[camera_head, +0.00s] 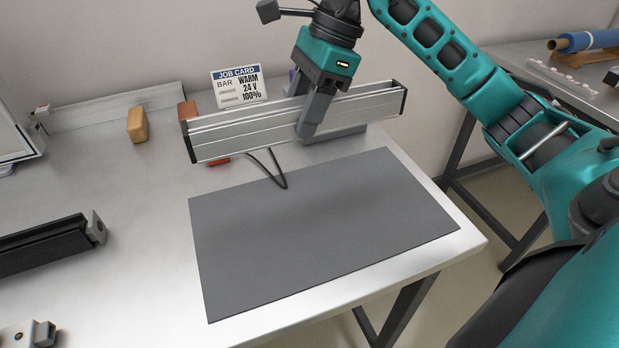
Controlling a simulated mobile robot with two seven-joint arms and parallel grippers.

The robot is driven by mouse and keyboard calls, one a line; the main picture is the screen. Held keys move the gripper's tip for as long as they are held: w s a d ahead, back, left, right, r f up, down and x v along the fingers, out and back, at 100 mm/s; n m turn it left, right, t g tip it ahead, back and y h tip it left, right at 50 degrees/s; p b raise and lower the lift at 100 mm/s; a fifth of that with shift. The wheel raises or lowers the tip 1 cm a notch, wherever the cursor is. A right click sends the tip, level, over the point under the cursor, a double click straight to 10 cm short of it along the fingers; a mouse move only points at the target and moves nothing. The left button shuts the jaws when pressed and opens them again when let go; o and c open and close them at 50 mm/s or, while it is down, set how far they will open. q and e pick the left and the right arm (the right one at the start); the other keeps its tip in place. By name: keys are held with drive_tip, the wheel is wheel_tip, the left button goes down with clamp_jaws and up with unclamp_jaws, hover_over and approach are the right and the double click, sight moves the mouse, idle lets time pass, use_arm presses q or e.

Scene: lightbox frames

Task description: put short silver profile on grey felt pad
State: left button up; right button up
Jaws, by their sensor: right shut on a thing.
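The short silver profile (240,133) is a grooved metal bar with black end caps. It lies crosswise in the picture, its right end higher than its left. My right gripper (308,130) comes down from above and is shut on it near its middle. The profile appears above the table, behind the far edge of the grey felt pad (320,230); its exact height is hard to tell. The pad lies flat and bare at the table's right front. The gripper hides part of the profile. My left gripper is not in view.
A job card (238,86) stands behind the profile. A tan block (137,126) and a long silver strip (110,107) are at the back left. A black bar (45,246) lies at the left. A dark cable (268,168) reaches the pad's far edge.

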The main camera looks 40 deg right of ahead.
sight(331, 116)
wheel_tip(331, 116, down, 13)
drive_tip(key=shift+f+b, duration=0.15)
drive_tip(key=shift+b, duration=0.65)
drive_tip(key=shift+f, duration=0.2)
drive_tip(key=o, duration=1.3)
drive_tip(key=shift+r, duration=0.1)
drive_tip(key=shift+r, duration=0.25)
drive_tip(key=p+v, duration=0.1)
drive_tip(key=v, duration=1)
drive_tip(key=shift+s+d+r, duration=0.1)
drive_tip(key=shift+d+r, duration=0.2)
drive_tip(key=shift+d, duration=0.05)
